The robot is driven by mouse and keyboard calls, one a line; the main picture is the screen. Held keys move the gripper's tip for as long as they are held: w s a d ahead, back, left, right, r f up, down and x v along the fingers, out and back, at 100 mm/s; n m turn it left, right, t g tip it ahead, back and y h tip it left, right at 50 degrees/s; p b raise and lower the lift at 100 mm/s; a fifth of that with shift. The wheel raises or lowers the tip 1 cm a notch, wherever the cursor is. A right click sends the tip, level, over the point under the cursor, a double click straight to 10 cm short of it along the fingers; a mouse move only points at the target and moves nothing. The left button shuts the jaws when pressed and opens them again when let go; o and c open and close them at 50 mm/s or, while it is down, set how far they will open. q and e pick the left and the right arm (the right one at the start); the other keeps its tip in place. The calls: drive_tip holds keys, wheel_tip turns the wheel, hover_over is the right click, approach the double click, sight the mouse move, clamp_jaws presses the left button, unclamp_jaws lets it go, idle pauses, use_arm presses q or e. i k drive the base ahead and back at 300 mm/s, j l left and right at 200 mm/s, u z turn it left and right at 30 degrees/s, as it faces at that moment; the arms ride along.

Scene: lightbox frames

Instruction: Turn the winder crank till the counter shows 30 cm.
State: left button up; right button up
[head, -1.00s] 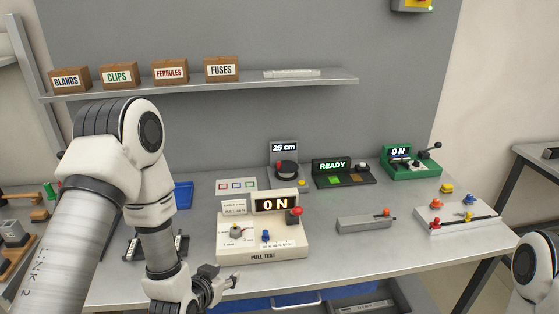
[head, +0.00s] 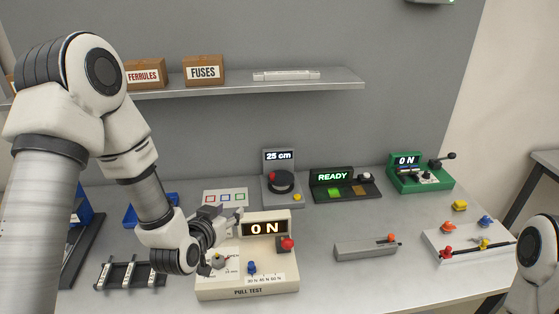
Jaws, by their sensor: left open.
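The winder (head: 268,198) is a grey unit at the back middle of the bench. Its upright counter (head: 279,156) reads 25 cm. Its crank is a dark round disc (head: 284,183) with a red knob (head: 271,175) at its left side. My left gripper (head: 238,214) is open, with nothing seen between its fingers. My right gripper is out of view; only part of that arm shows at the right edge.
The cream pull test box (head: 246,290) reads ON. A black READY unit (head: 332,192) stands right of the winder, with a green box (head: 433,183) beyond it. A card with coloured squares (head: 225,197) lies left of the winder. The shelf (head: 240,88) hangs above.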

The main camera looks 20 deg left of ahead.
sight(281, 182)
drive_tip(key=i, duration=0.9)
